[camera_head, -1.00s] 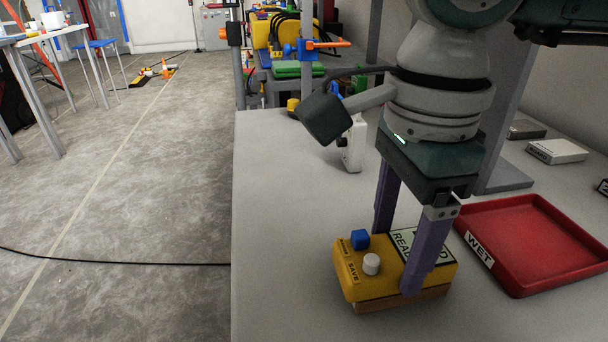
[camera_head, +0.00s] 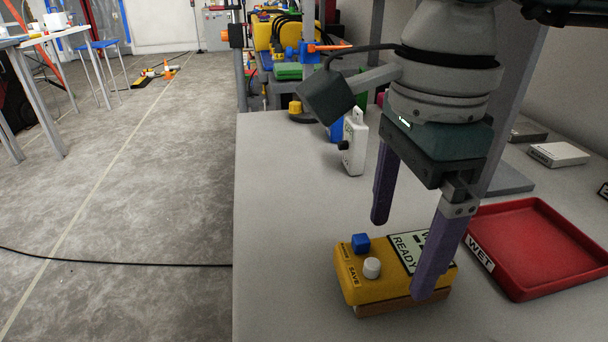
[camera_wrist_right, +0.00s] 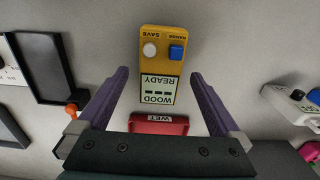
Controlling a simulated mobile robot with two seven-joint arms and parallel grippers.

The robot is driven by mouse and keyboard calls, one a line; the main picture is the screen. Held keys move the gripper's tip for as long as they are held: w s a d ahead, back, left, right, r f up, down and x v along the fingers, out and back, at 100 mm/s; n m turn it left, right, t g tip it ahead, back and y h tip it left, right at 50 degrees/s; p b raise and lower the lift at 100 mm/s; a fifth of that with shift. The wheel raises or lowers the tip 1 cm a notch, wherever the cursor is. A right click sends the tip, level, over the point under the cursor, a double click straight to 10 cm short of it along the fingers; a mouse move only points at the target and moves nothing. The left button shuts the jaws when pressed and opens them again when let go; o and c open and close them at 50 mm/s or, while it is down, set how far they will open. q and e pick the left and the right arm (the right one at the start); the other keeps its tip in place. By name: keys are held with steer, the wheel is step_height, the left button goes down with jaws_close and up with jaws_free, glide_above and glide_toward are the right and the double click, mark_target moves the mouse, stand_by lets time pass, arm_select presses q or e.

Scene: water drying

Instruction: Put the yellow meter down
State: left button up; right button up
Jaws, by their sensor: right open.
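The yellow meter (camera_head: 378,287) lies flat on the grey table, left of the red tray, with a blue button, a white button and a display reading READY. It also shows in the right wrist view (camera_wrist_right: 162,62), beyond the fingertips, its display reading WOOD READY. My right gripper (camera_head: 400,255) is open, its purple fingers spread wide. In the head view one finger overlaps the meter's right end; in the right wrist view the fingers (camera_wrist_right: 160,85) stand apart on either side, with gaps to the meter. My left gripper is not in view.
The red tray labelled WET (camera_head: 535,245) lies right of the meter. A white device (camera_head: 354,146) stands farther back, and small boxes (camera_head: 558,154) lie at the back right. A dark tray (camera_wrist_right: 62,68) shows in the wrist view. The table's left part is clear.

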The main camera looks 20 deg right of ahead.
mark_target(396, 257)
step_height(396, 257, up, 11)
steer(key=p, duration=0.1)
steer(key=shift+f, duration=0.2)
stand_by(0.4)
